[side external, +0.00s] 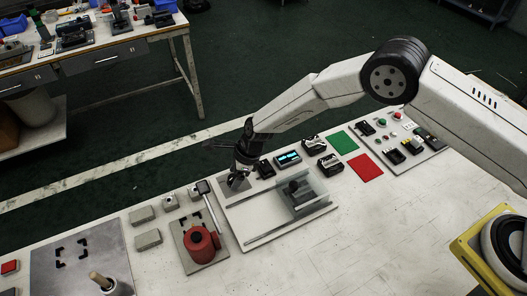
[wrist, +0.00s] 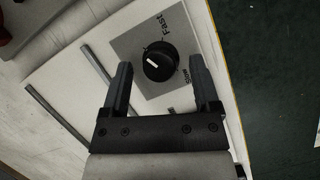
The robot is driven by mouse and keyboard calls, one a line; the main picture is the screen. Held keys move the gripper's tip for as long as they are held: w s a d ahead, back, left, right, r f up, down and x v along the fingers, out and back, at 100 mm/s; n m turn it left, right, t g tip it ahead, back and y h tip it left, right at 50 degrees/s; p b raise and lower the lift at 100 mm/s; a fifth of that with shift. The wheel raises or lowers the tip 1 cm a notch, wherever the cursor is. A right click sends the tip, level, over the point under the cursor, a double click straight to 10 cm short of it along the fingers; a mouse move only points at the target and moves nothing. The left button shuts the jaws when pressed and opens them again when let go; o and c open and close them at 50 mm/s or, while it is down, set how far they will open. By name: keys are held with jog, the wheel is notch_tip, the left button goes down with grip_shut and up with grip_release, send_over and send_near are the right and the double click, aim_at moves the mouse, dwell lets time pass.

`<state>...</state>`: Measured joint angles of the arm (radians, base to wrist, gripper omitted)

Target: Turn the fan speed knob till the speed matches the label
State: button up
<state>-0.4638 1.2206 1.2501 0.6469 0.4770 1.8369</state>
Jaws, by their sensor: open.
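The fan speed knob (wrist: 159,61) is round and black with a white pointer line, which points left and slightly up in the wrist view. It sits on a grey plate (wrist: 128,46) printed "Fast" at the upper right and "Slow" at the lower right. My gripper (wrist: 161,66) is open, with one finger on each side of the knob and visible gaps to it. In the side view my gripper (side external: 240,172) is over the grey plate (side external: 237,187) and hides the knob. A display (side external: 288,158) glows blue; its reading is too small to tell. I cannot identify the speed label.
A clear-walled tunnel (side external: 310,193) stands on the white board beside long rails (side external: 276,228). Black devices (side external: 330,164) stand behind it. Green (side external: 343,142) and red (side external: 367,167) mats lie to the right.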

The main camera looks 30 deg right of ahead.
jog(key=shift+c, duration=0.3)
grip_shut()
jog(key=shift+n, duration=0.4)
jog(key=n, duration=0.1)
jog(key=n+g, duration=0.1)
jog(key=n, duration=0.1)
jog(key=shift+w+n+g, duration=0.2)
jog(key=shift+n+g, duration=0.1)
jog(key=n+g, duration=0.1)
jog(key=n, duration=0.2)
jog(key=shift+w+n, duration=0.1)
jog(key=shift+n, duration=0.2)
jog(key=n+g, duration=0.1)
jog(key=n, duration=0.3)
jog(key=shift+w+a+g+h, duration=0.1)
jog(key=shift+g+h, duration=0.3)
jog(key=shift+n+g+h, duration=0.3)
jog(key=shift+n+h, duration=0.1)
jog(key=shift+n, duration=0.8)
jog(key=shift+a+n, duration=0.1)
jog(key=shift+n, duration=0.5)
